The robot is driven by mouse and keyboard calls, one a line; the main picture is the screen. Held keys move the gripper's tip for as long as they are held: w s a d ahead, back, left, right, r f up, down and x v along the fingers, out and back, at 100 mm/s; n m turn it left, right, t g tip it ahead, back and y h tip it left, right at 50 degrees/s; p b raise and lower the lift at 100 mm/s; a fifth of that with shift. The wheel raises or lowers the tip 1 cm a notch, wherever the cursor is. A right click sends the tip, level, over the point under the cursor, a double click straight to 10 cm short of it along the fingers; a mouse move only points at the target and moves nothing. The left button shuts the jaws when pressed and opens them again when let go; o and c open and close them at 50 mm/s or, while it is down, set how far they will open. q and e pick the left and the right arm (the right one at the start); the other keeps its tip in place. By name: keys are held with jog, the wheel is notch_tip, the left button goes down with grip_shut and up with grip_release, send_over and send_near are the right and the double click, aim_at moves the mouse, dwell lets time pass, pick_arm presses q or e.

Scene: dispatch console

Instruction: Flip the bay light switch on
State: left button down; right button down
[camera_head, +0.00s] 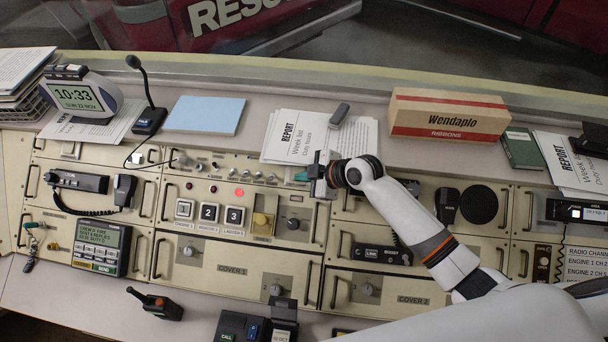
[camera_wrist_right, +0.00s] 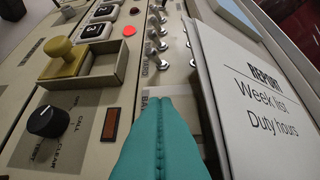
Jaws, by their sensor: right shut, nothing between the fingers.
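A row of silver toggle switches (camera_head: 215,167) runs along the top of the console's middle panel. They show close up in the right wrist view (camera_wrist_right: 155,47). I cannot tell which one is the bay light switch; a label beginning "BA" (camera_wrist_right: 147,101) is partly hidden beside my fingers, and any switch there is covered. My right gripper (camera_head: 301,177) is shut and empty, low over the panel's upper right end, just right of the row. Its teal fingers also fill the lower middle of the right wrist view (camera_wrist_right: 160,105). My left gripper is out of view.
Report papers (camera_head: 290,138) lie just behind my right gripper. A yellow knob (camera_head: 262,221) in a box and a black dial (camera_head: 293,224) sit in front of it. A red light (camera_head: 239,192) glows nearby. A ribbon box (camera_head: 449,114) stands at the back right.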

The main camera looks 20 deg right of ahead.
jog(key=shift+w+d+f+t+b, duration=0.1)
jog(key=shift+f+t+b, duration=0.2)
jog(key=shift+f+b, duration=0.45)
jog(key=shift+r, duration=0.6)
jog(key=shift+p, duration=0.3)
jog(key=shift+r, duration=0.1)
jog(key=shift+r+p, duration=0.6)
jog(key=shift+r, duration=0.1)
